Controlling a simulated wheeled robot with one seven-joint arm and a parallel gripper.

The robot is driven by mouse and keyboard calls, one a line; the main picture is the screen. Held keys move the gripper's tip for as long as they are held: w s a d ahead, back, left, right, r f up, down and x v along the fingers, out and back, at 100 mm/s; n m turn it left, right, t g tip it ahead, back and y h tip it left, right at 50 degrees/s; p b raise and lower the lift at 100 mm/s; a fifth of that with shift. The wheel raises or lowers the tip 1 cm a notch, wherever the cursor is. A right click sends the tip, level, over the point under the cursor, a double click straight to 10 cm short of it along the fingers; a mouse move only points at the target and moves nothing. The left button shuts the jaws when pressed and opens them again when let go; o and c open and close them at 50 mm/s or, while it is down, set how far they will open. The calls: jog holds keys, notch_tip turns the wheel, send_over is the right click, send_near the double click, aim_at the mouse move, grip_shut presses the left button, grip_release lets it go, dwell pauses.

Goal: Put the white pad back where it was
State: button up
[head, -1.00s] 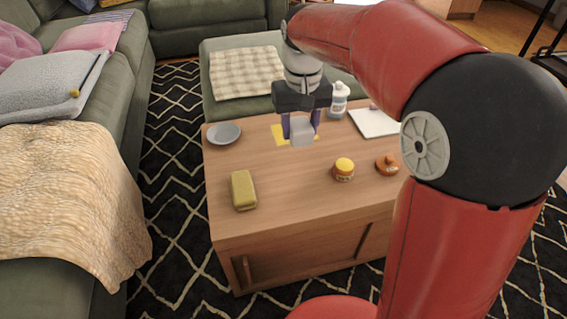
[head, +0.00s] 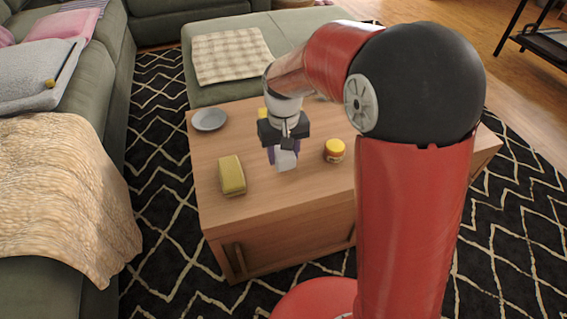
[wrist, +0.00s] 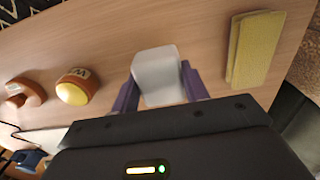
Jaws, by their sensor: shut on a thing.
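The white pad (head: 287,161), a small pale block with rounded edges, is between the purple fingers of my gripper (head: 284,155). My gripper is shut on it, over the table's left half, between the olive-yellow block and the yellow-lidded jar. In the wrist view, the white pad (wrist: 157,76) fills the gap between the fingers (wrist: 160,90). I cannot tell whether its underside touches the wooden table (head: 300,205). A yellow patch (head: 263,112) shows behind my gripper, mostly hidden by it.
An olive-yellow block (head: 232,176) lies left of my gripper, a yellow-lidded jar (head: 334,151) right. A grey bowl (head: 209,120) is at the table's back left. An orange-brown object (wrist: 22,93) lies beyond the jar. The table's front strip is clear. My arm hides its back right.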

aim_at(284, 163)
jog(key=shift+f, duration=1.9)
jog(key=shift+f+b, duration=0.1)
jog(key=shift+b, duration=0.2)
jog(key=o, duration=1)
notch_tip(284, 163, up, 12)
jog(key=shift+f+p, duration=0.1)
jog(key=shift+p, duration=0.9)
jog(key=shift+d+r, duration=0.15)
jog(key=shift+r, duration=0.25)
jog(key=s+d+r+m+t, duration=0.1)
jog(key=s+d+t, duration=0.1)
jog(key=s+d, duration=0.2)
jog(key=s+d+r+m+t, duration=0.1)
jog(key=s+d+r, duration=0.1)
jog(key=s+d, duration=0.3)
jog(key=s+d+r+m+t, duration=0.1)
jog(key=s+d, duration=0.3)
jog(key=s, duration=0.7)
jog(key=shift+d+r+t, duration=0.2)
jog(key=shift+r+t, duration=0.35)
jog(key=shift+t, duration=0.25)
